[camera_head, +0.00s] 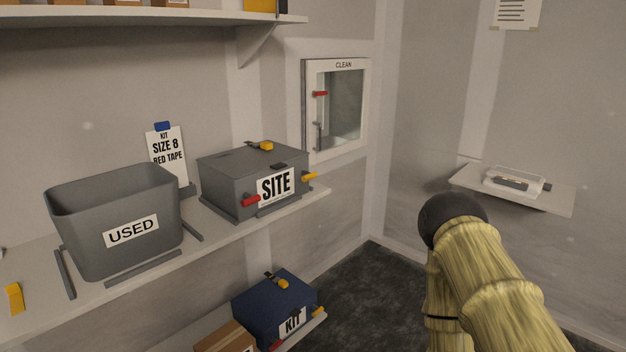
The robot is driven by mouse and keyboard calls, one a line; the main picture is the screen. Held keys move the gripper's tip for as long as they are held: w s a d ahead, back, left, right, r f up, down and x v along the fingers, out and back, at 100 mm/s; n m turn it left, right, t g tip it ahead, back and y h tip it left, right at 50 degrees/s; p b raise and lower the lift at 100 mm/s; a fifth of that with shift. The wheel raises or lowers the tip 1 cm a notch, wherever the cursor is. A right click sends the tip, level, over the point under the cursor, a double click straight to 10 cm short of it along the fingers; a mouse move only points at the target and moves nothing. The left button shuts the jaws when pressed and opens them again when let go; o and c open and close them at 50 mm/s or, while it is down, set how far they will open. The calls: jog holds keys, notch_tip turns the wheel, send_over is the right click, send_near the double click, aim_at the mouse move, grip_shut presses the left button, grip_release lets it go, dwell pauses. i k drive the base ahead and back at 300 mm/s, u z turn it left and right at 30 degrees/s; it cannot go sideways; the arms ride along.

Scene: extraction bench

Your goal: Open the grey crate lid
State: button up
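The grey crate (225,190) marked SITE stands on the bench, left of the picture's middle. Its flat grey lid (228,163) lies closed on top. A yellow tab (266,146) with a dark strap sits at the lid's back edge. A small dark piece (278,167) is at the lid's front edge, above the label. A red piece (250,201) and a yellow piece (309,176) stick out at the crate's front corners. My arm, in a yellowish cover, is at the lower right, apart from the crate. My gripper is not in view.
An open grey bin (75,228) marked USED stands left of the crate. A sign (166,148) stands behind them. A shelf (130,19) overhangs the bench. A blue KIT crate (262,306) sits below. A CLEAN hatch (344,100) and a small shelf with a tray (516,181) are right.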

aim_at(237, 163)
jog(key=u, duration=0.5)
jog(key=k, duration=1.15)
jog(key=z, duration=0.5)
jog(key=i, duration=1.45)
jog(key=u, duration=0.35)
